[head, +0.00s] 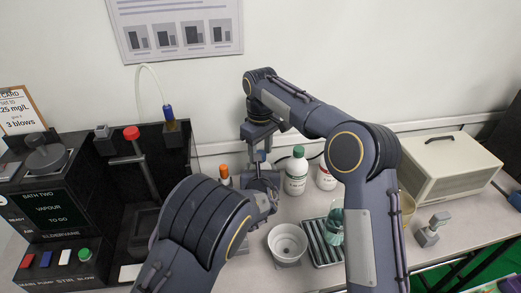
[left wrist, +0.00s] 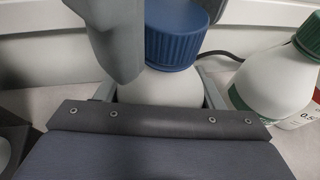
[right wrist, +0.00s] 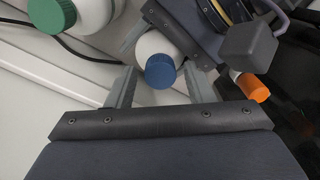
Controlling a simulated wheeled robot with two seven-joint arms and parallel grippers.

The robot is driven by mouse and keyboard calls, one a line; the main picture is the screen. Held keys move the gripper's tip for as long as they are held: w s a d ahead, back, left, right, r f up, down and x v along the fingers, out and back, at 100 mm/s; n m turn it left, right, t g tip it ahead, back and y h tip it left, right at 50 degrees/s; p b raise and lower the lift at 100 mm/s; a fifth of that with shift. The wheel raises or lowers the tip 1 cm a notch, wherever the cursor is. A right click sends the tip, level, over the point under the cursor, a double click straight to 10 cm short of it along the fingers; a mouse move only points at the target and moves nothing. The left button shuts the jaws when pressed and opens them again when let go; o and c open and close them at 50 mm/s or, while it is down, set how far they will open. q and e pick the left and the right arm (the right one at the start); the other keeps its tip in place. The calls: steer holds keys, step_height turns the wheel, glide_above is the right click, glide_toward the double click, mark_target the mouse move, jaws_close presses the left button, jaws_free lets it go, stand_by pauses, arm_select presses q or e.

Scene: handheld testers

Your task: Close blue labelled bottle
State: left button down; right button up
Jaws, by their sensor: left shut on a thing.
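The bottle with a blue cap (left wrist: 175,38) has a white body (left wrist: 160,88); its label is not visible. The cap sits on top of the bottle; how tight it is I cannot tell. My left gripper (left wrist: 160,92) is shut on the bottle's body. My right gripper (right wrist: 161,80) is open above, with its fingers on either side of the blue cap (right wrist: 160,72) and visible gaps between. In the head view both grippers meet behind the arms, left (head: 262,186) and right (head: 257,150), and hide the bottle.
A green-capped bottle (head: 297,172) stands right of the grippers, with a red-labelled one (head: 325,178) beside it. An orange cap (head: 224,171) is close on the left. A white bowl (head: 287,243) and a rack (head: 318,240) with a beaker (head: 334,228) stand in front.

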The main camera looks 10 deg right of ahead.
steer(key=shift+o, duration=0.3)
steer(key=shift+r, duration=0.1)
step_height(320, 180, up, 12)
stand_by(0.4)
arm_select(q)
steer(key=shift+c, duration=1.4)
jaws_free()
steer(key=v, duration=0.7)
steer(key=shift+s+r+b, duration=0.15)
steer(key=shift+s+b, duration=0.2)
steer(key=shift+b, duration=0.1)
arm_select(e)
steer(key=shift+f, duration=0.55)
arm_select(q)
steer(key=shift+a, duration=0.15)
